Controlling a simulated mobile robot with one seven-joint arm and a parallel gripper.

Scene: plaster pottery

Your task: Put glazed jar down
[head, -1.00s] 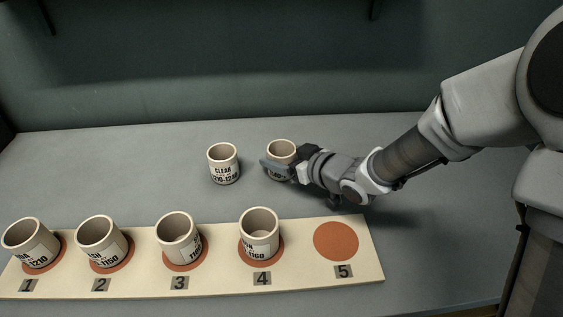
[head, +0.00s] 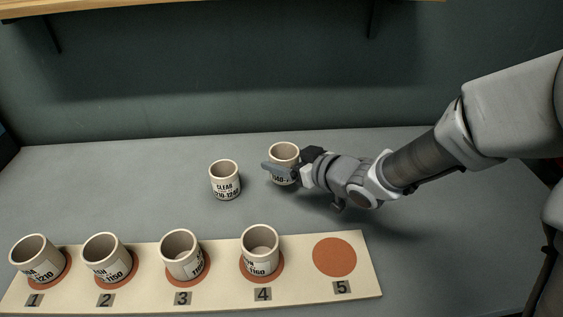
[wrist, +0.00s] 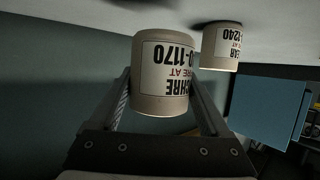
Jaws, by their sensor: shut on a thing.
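My gripper (head: 282,170) is shut on a cream jar (head: 284,153) with a printed label, at the back middle of the table. In the wrist view this jar (wrist: 162,78) is upside down in the picture between the fingers, its label ending in 1170. It looks upright in the head view and seems a little above the table, though the gap under it is hard to see. One finger hides part of its front. The board (head: 210,297) has orange discs numbered 1 to 5. Disc 5 (head: 334,257) is bare; discs 1 to 4 carry jars.
A jar labelled CLEAR 1210-1240 (head: 224,182) stands on the table left of the held jar, also in the wrist view (wrist: 220,48). The jar on disc 4 (head: 260,253) stands beside the bare disc. The table between board and back jars is clear. A wooden shelf (head: 200,10) is above.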

